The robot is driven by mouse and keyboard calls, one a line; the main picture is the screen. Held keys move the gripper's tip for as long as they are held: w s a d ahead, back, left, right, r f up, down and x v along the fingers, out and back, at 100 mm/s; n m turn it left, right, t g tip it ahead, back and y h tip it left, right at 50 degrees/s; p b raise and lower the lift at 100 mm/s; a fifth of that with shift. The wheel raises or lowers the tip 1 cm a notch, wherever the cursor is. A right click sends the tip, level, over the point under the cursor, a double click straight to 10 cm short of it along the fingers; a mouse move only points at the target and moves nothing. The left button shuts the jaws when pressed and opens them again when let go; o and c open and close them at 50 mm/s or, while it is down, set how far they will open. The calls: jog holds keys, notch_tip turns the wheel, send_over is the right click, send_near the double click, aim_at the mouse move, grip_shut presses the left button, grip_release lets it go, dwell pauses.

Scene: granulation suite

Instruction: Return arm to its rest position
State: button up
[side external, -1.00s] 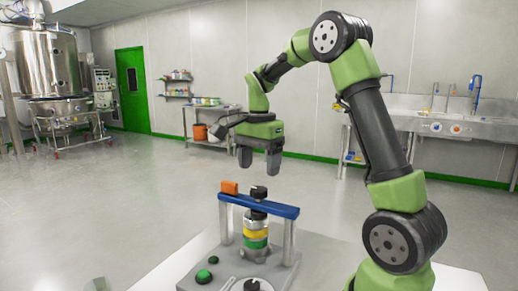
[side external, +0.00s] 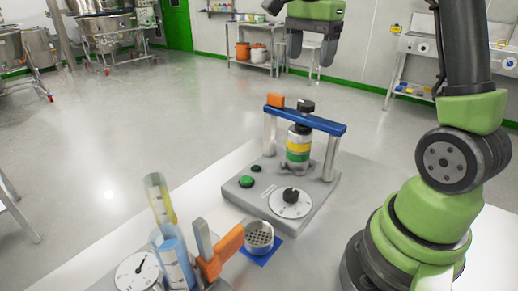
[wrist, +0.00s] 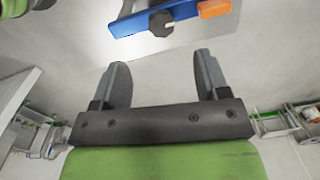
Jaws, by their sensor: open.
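My gripper (side external: 311,58) is at the top of the side external view, raised above the table and apart from everything on it. Its two dark fingers are spread with nothing between them, and the wrist view also shows the empty gap (wrist: 162,66). Below it stands a grey device with a blue crossbar (side external: 320,121) on two posts. A banded cylinder (side external: 298,147) with yellow and green rings stands under the bar. The bar, its black knob (wrist: 160,22) and an orange block (wrist: 214,8) show beyond the fingertips in the wrist view. The upper arm is cut off.
The device's grey base (side external: 318,190) carries a dial and green buttons. At the front are a second dial unit (side external: 137,272), tubes (side external: 160,198), an orange clamp (side external: 221,254) and a perforated cup (side external: 259,236) on a blue pad. A bench (side external: 250,62) stands behind.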

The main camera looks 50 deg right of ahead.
jog(key=s+a+r+n+t+y, duration=0.1)
jog(key=s+a+n+t, duration=0.5)
jog(key=s+a+n, duration=0.7)
jog(key=a+n+y, duration=0.1)
jog(key=a+n, duration=0.1)
jog(key=a, duration=0.2)
jog(key=shift+t, duration=0.4)
jog(key=shift+s+d, duration=0.1)
